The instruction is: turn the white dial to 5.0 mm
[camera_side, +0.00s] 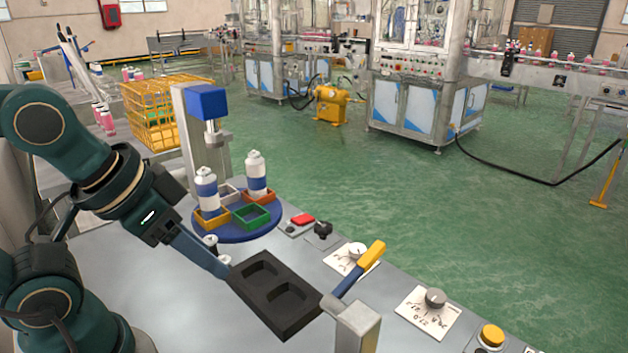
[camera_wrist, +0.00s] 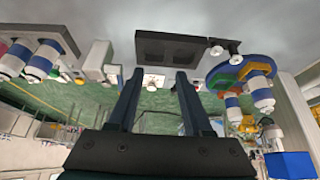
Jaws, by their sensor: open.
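The white dial (camera_side: 357,249) sits on a white card with marks on the grey bench, behind the yellow-handled lever (camera_side: 372,256) in the side view. The lever covers part of the card, and I cannot read the dial's setting. In the wrist view a small white card with a white knob (camera_wrist: 152,87) shows between the fingers, too small to read. My gripper (camera_side: 225,272) is left of the dial, apart from it, beside the black tray. In the wrist view my gripper (camera_wrist: 160,74) has its two fingers spread with nothing held between them.
The black two-pocket tray (camera_side: 253,270) lies between my gripper and the lever. A blue turntable (camera_side: 234,238) carries coloured holders and two white-and-blue cans. A red button (camera_side: 302,219), black knob (camera_side: 321,230), grey knob (camera_side: 435,298) and yellow button (camera_side: 491,335) stand along the bench edge.

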